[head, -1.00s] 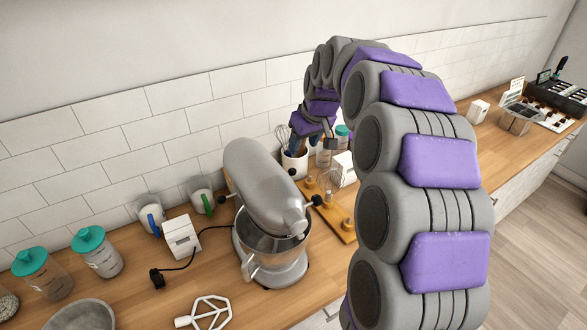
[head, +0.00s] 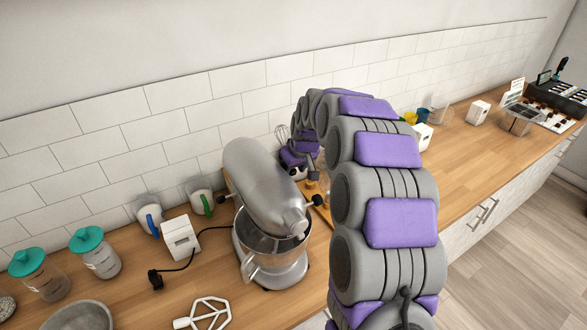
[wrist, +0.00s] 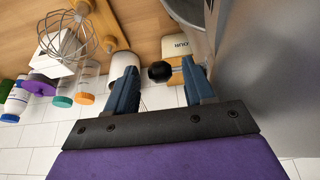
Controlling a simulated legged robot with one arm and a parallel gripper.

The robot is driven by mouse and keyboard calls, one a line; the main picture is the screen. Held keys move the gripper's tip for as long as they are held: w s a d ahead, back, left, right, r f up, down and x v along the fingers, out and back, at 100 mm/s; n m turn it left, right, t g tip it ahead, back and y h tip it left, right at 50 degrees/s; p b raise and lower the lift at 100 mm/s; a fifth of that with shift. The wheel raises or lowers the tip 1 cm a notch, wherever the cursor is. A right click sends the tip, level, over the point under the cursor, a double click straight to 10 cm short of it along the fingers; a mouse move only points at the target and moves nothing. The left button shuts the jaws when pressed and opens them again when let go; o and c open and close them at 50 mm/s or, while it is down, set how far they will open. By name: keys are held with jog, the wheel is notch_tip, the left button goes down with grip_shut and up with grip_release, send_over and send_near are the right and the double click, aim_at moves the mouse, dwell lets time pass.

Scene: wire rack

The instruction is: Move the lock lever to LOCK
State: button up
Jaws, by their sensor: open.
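The grey stand mixer (head: 265,190) stands on the wooden counter, with a black-knobbed lever (head: 317,199) on its right side. In the wrist view a black round knob (wrist: 160,71) on a short stem lies between my open gripper's fingertips (wrist: 160,78), with a gap on both sides. A white label plate (wrist: 180,45) with dark upside-down letters, partly cut off, is near it. The mixer's grey body (wrist: 265,60) fills the right of the wrist view, close to the right finger.
A whisk (wrist: 68,38) and a wooden stand (wrist: 105,25) are left of my fingers in the wrist view. Several lidded jars stand along the tiled wall. A white box (head: 181,238) with a cord and a flat beater (head: 208,314) lie left and in front of the mixer.

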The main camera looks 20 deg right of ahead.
grip_shut()
dwell(0.5)
